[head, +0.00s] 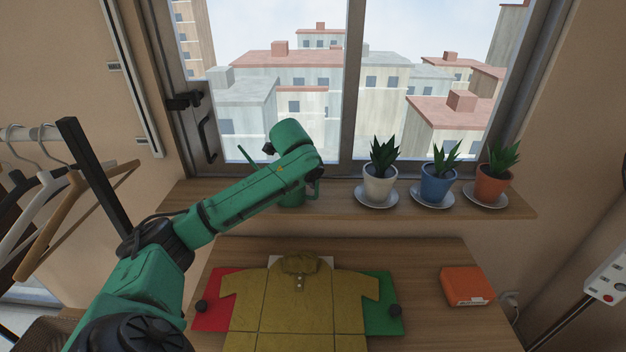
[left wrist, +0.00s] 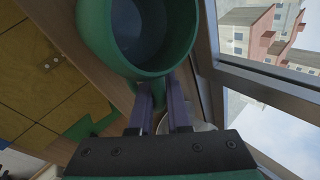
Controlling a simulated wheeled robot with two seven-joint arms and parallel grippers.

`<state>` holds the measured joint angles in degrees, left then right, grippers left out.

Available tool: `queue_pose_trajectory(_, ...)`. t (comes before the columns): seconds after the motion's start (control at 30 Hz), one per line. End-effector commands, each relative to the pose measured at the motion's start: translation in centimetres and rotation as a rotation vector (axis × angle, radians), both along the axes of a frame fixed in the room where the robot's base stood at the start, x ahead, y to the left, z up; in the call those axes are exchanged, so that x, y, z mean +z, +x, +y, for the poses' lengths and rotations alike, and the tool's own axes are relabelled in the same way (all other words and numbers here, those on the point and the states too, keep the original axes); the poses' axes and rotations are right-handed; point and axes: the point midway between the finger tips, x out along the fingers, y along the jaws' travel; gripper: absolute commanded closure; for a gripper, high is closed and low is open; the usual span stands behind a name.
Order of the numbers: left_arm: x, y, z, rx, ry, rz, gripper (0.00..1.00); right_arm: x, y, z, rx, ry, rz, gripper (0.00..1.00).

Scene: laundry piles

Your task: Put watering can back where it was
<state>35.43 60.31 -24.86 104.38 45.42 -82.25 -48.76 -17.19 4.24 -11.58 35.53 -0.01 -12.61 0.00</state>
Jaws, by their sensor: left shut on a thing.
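The green watering can (head: 292,197) is at the window sill, left of the plants, mostly hidden behind my left arm. Its thin spout shows to the left of the arm and part of its handle to the right. I cannot tell whether its base touches the sill. In the left wrist view the can (left wrist: 94,35) shows its open round top, with dark inside. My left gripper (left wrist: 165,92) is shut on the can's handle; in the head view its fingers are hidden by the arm. My right gripper is not in view.
The wooden sill (head: 345,207) carries potted plants on saucers: white (head: 379,188), blue (head: 437,187) and terracotta (head: 492,187). Below, a table (head: 425,255) holds a folding board with a mustard shirt (head: 300,300) and an orange box (head: 466,286). Hangers (head: 60,205) hang at left.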

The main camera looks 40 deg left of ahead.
Motion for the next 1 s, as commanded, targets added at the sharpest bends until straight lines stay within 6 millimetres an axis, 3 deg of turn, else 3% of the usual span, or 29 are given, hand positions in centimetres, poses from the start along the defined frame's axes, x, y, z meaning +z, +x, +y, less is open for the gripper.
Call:
queue_pose_trajectory(0.03, -0.1, 0.0, 0.0, 0.001, 0.001, -0.001, 1.00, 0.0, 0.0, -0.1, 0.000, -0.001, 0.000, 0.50)
queue_pose_trajectory(0.07, -0.1, 0.0, 0.0, 0.000, 0.000, 0.000, 0.73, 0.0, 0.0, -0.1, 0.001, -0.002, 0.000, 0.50)
queue_pose_trajectory(0.1, -0.1, 0.0, 0.0, 0.000, 0.000, 0.000, 0.58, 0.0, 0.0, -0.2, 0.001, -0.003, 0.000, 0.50)
queue_pose_trajectory(0.13, -0.1, 0.0, 0.0, 0.000, 0.000, 0.000, 0.55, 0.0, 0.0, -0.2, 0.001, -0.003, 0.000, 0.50)
queue_pose_trajectory(0.5, 0.5, -0.3, -0.1, 0.000, 0.000, 0.000, 0.55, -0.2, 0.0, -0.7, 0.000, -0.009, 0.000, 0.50)
queue_pose_trajectory(0.9, 8.5, -5.6, -1.8, 0.000, 0.001, -0.004, 0.55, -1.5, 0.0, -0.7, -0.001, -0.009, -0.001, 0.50)
queue_pose_trajectory(1.0, 9.6, -6.4, -2.0, 0.001, 0.001, -0.002, 0.55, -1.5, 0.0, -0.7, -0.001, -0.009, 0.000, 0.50)
